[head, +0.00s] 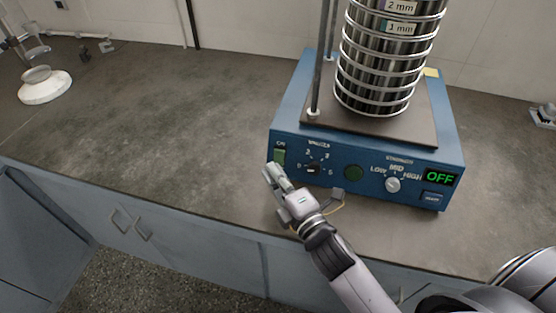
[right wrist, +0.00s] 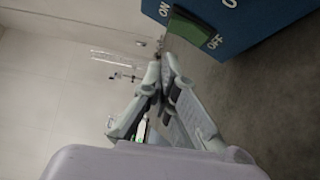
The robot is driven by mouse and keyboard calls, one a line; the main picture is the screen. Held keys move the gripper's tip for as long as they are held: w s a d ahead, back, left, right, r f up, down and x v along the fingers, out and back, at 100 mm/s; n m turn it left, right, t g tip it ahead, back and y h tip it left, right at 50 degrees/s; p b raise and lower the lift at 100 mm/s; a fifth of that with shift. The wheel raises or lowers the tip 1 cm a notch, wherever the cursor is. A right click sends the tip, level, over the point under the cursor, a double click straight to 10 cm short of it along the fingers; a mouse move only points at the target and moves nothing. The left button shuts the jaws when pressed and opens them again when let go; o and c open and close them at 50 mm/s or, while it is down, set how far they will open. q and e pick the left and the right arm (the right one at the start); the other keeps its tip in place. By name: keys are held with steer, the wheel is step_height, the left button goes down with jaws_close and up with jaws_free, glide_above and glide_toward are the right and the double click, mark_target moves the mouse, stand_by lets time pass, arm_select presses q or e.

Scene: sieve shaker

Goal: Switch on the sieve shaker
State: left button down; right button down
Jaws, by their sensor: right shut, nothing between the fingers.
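The sieve shaker (head: 290,112) is a blue box on the counter with a stack of metal sieves (head: 378,60) on top. Its display (head: 440,177) reads OFF in green. A green rocker switch (head: 280,157) marked ON sits at the left of the front panel. In the right wrist view the green switch (right wrist: 190,27) lies between the ON and OFF labels. My right gripper (head: 270,172) is shut and empty, its tips just below the switch. In the wrist view the tips (right wrist: 165,62) show near the switch; whether they touch it I cannot tell. My left gripper is not in view.
A white-based stand (head: 44,88) is at the far left. The counter (head: 150,120) left of the shaker is clear.

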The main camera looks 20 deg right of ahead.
mark_target(279, 157)
steer(key=shift+w+d, duration=0.4)
steer(key=shift+w, duration=0.15)
steer(key=shift+w+d, duration=0.45)
steer(key=shift+w, duration=0.1)
steer(key=shift+p, duration=0.3)
steer(key=p, duration=0.3)
steer(key=shift+w+d+r+m+g, duration=0.2)
steer(key=shift+w+m+g, duration=0.1)
steer(key=shift+w+g, duration=0.1)
